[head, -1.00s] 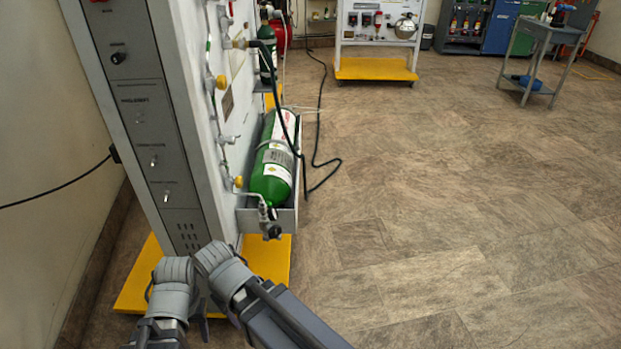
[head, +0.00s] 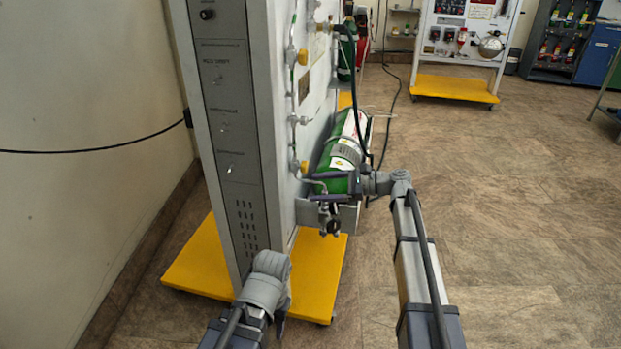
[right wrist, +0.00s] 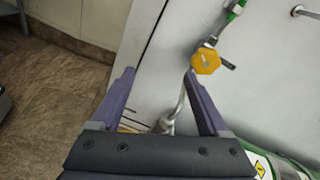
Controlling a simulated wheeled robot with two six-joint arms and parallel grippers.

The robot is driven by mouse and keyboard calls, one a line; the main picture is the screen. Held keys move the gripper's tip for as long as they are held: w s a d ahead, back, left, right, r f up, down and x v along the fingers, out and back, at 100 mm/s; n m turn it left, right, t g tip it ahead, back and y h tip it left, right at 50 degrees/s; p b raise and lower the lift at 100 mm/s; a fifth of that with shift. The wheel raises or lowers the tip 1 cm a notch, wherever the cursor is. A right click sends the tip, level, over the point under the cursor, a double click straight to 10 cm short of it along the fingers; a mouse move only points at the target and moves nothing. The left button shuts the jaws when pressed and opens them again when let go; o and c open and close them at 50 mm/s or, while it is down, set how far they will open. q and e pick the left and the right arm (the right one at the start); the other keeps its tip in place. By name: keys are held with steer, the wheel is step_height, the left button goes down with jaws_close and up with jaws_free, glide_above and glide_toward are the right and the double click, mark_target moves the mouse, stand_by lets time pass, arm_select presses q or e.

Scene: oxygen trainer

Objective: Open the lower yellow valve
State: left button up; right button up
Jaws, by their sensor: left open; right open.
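The lower yellow valve (head: 304,166) is a small yellow knob on the pale side panel, just above my right gripper in the head view. In the right wrist view the yellow valve (right wrist: 206,61) lies just beyond the tip of the right-hand finger, with a grey pipe running below it. My right gripper (head: 312,188) is open, its fingers (right wrist: 160,74) apart and empty near the panel. I cannot tell whether a finger touches the valve or the pipe. My left gripper (head: 283,304) is low in front of the trainer, its fingers mostly hidden by my wrist.
A second yellow valve (head: 303,56) sits higher on the panel. A green cylinder (head: 345,145) lies in a grey tray (head: 349,215) beside the panel, close to my right gripper. The yellow base (head: 200,262) juts out below. Open floor (head: 500,230) lies right.

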mark_target(307, 167)
steer(key=w+d+r+m+t+y, duration=0.2)
steer(key=w+d+r+m, duration=0.1)
steer(key=w+d, duration=0.15)
steer(key=shift+s+b+x, duration=0.15)
steer(key=shift+s+x, duration=0.05)
steer(key=shift+x, duration=1.6)
steer(key=shift+s+b+x, duration=0.15)
steer(key=shift+s+x, duration=0.1)
steer(key=shift+x, duration=1.55)
steer(key=shift+a+f, duration=0.1)
steer(key=shift+f, duration=0.05)
steer(key=shift+c, duration=0.2)
steer(key=shift+n, duration=0.3)
jaws_close()
